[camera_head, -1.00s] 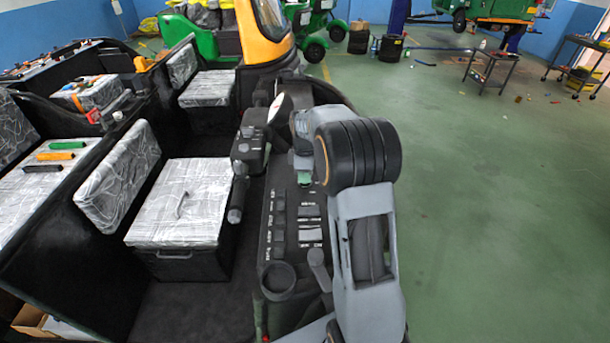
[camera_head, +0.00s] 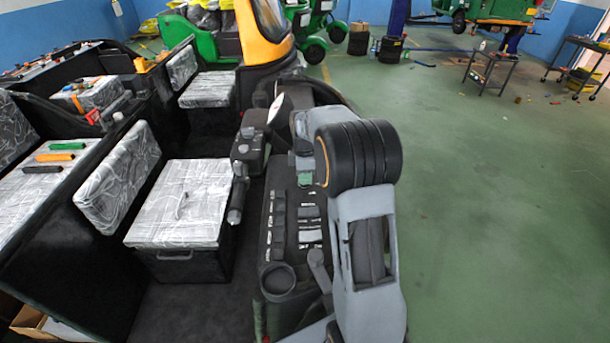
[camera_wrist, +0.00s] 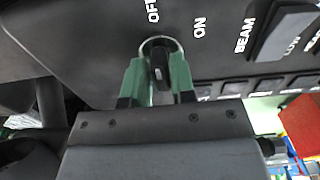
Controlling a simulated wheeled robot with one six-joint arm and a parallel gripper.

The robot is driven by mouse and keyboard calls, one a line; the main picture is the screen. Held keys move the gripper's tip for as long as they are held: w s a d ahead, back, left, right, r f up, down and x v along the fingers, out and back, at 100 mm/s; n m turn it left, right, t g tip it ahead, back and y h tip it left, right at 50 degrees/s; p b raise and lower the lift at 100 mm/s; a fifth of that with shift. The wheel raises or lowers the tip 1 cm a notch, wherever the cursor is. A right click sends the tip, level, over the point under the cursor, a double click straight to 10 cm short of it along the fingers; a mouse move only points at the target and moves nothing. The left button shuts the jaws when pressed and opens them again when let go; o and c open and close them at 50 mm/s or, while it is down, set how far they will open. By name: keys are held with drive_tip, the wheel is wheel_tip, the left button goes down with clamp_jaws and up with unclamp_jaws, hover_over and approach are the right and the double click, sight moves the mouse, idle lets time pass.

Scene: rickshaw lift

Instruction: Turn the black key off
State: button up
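The black key (camera_wrist: 159,62) stands in a round socket on the dark panel (camera_wrist: 90,50), in the wrist view. Its long side runs roughly up and down the picture, with the OFF label (camera_wrist: 153,10) above it and the ON label (camera_wrist: 200,27) to its upper right. My gripper (camera_wrist: 161,75) has one green finger on each side of the key. The fingers are apart, with a narrow gap showing around the key. In the head view my gripper (camera_head: 304,174) is over the dashboard; my own wrist and arm hide the key there.
A BEAM rocker switch (camera_wrist: 282,30) is right of the labels. The dashboard carries rows of switches (camera_head: 279,222) and a round cup holder (camera_head: 278,277). A black handlebar (camera_head: 240,180) is left of the panel. Open green floor (camera_head: 490,200) lies right.

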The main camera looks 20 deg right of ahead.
drive_tip(key=o, duration=0.3)
wheel_tip(320, 180, up, 14)
drive_tip(key=shift+f+b, duration=0.1)
drive_tip(key=shift+b, duration=0.4)
idle(0.6)
drive_tip(key=f+m, duration=0.1)
drive_tip(key=m, duration=0.1)
drive_tip(key=f+m, duration=0.2)
drive_tip(key=m, duration=0.1)
drive_tip(key=shift+s+a+f+m, duration=0.1)
drive_tip(key=shift+s+f+m, duration=0.2)
drive_tip(key=shift+s+f, duration=0.1)
drive_tip(key=s+a+m+t, duration=0.1)
drive_tip(key=s+a+m, duration=0.1)
drive_tip(key=s, duration=0.5)
drive_tip(key=s+a+f+m+t, duration=0.1)
drive_tip(key=s+a+m+t, duration=0.1)
drive_tip(key=s+a, duration=0.3)
drive_tip(key=s+a+f+m+t, duration=0.1)
drive_tip(key=s+a+m, duration=0.2)
drive_tip(key=s, duration=0.6)
drive_tip(key=shift+s+a+m, duration=0.15)
drive_tip(key=shift+s+m, duration=0.25)
drive_tip(key=shift+m, duration=0.2)
